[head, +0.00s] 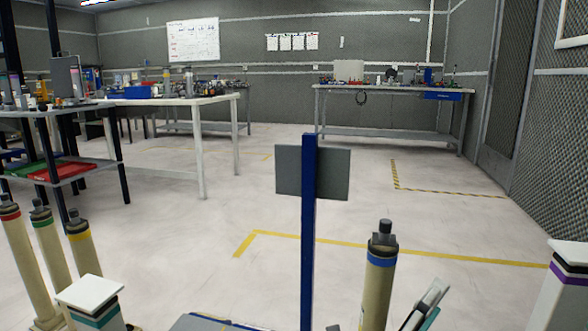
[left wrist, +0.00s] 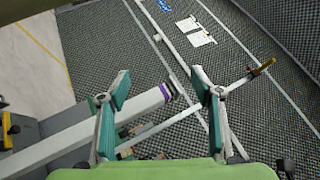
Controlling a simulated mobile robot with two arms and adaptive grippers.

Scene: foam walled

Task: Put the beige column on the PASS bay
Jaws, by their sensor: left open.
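A beige column (head: 379,275) with a blue band and dark cap stands upright just right of a blue post, its base cut off below. Three more beige columns, red-banded (head: 24,262), green-banded (head: 52,250) and yellow-banded (head: 84,255), stand at the left. No PASS lettering is readable. My right gripper is not in view.
The blue post (head: 308,235) carries a grey panel (head: 330,174) and rises from the bottom edge. A workbench (head: 200,150) and shelf with red and green trays stand left. Another bench (head: 390,135) stands at the back right. Open floor with yellow lines lies between.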

